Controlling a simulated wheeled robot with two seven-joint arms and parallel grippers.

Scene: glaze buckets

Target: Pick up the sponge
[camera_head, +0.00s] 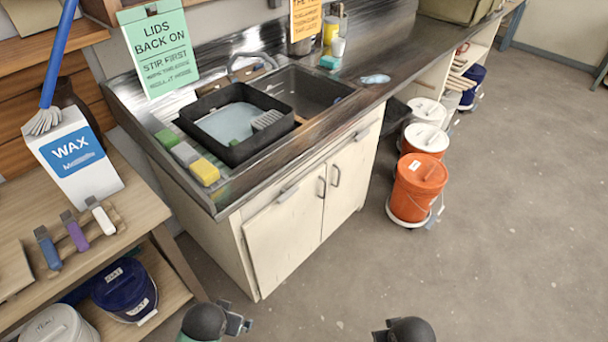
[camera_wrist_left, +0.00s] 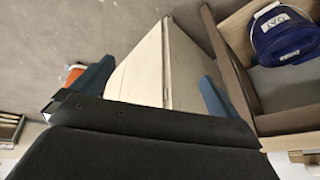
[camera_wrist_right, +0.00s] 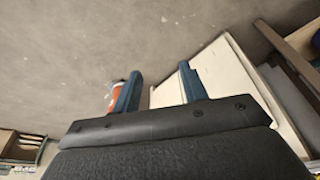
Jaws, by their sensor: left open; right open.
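Several sponge-like blocks show in the head view. A yellow block (camera_head: 204,172), a grey block (camera_head: 186,154) and a green block (camera_head: 166,139) lie in a row on the left ledge of the sink counter. A teal block (camera_head: 330,62) lies behind the sink. I cannot tell which is the sponge. My left gripper (camera_wrist_left: 155,88) is open and empty, its fingers spread in front of the cabinet. My right gripper (camera_wrist_right: 160,90) is open and empty, over the floor and cabinet. Both hands are low at the bottom of the head view, well away from the blocks.
A wooden shelf on the left holds a wax carton (camera_head: 72,152) and several small tools. An orange bucket (camera_head: 417,188) and white buckets stand right of the white cabinet (camera_head: 285,225). The floor (camera_head: 500,240) ahead right is clear.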

